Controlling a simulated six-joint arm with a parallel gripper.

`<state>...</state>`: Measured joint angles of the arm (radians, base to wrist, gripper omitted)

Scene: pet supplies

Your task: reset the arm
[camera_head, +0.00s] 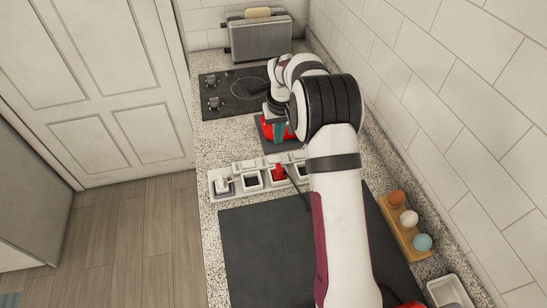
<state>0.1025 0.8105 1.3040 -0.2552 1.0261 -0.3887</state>
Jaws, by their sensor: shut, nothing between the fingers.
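My white and black arm reaches from the bottom right of the picture toward the back of the counter. My gripper (274,106) is at its far end, small and partly hidden by the wrist. It is shut and empty, pointing down near a red and teal item (283,130) on a small dark square mat (268,143). I cannot tell whether the gripper touches that item.
A toaster (259,41) stands behind a black cooktop (222,88). A large dark mat (262,250) lies in front. A wooden holder (398,226) with balls and a white tray (449,292) line the right wall.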

